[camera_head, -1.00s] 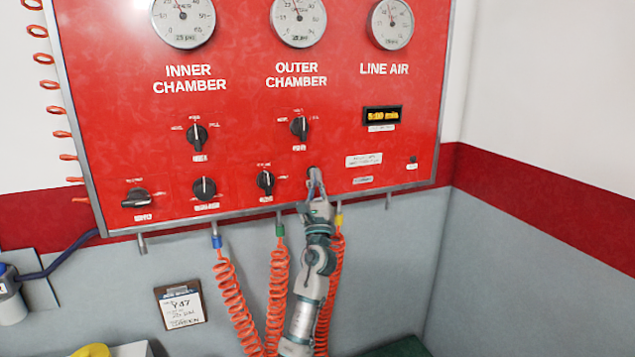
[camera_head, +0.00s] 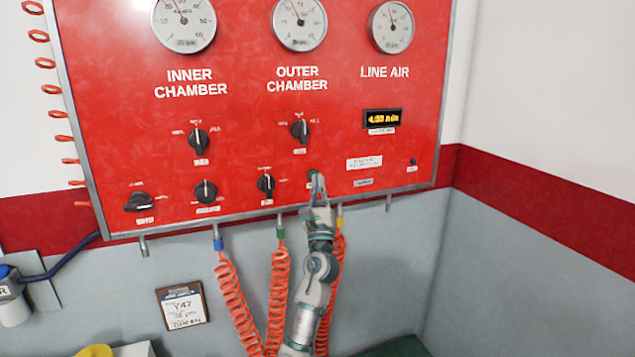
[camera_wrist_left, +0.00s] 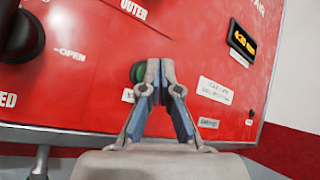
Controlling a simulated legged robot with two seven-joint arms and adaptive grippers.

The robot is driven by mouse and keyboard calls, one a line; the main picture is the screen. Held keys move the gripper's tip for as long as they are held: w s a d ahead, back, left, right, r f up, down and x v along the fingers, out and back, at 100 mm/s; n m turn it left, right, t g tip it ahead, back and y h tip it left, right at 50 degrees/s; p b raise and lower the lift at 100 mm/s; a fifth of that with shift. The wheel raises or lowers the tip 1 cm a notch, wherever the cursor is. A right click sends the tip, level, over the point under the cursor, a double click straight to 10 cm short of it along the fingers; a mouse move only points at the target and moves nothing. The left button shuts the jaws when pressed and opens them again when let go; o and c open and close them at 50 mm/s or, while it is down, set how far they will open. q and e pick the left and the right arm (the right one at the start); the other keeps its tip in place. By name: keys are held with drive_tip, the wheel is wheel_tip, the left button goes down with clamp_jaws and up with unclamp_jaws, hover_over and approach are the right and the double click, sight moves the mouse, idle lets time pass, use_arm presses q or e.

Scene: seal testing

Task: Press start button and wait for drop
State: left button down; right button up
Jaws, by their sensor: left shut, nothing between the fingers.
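The red test panel (camera_head: 240,120) hangs on the wall. A round green button (camera_wrist_left: 137,72) shows beside my left fingertips in the wrist view, partly hidden by them. In the head view it is a dark spot (camera_head: 311,173) at the fingertips. My left gripper (camera_head: 317,179) is shut and empty, pointing up at the panel's lower edge; it also shows in the wrist view (camera_wrist_left: 160,66). I cannot tell whether it touches the button. The timer display (camera_head: 383,118) is lit, reading about 4:30 min. My right gripper is not in view.
Three round gauges, such as the outer chamber gauge (camera_head: 299,22), line the panel top. Several black knobs (camera_head: 266,184) sit left of the button. Orange coiled hoses (camera_head: 279,290) hang below, close to my arm. A clipboard (camera_head: 182,306) is on the grey wall.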

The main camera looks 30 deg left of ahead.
use_arm(q)
drive_tip(key=s+d+p, duration=0.1)
drive_tip(key=d, duration=0.1)
drive_tip(key=s+d+p, duration=0.2)
drive_tip(key=shift+s+d, duration=0.1)
drive_tip(key=shift+s, duration=0.15)
idle(0.7)
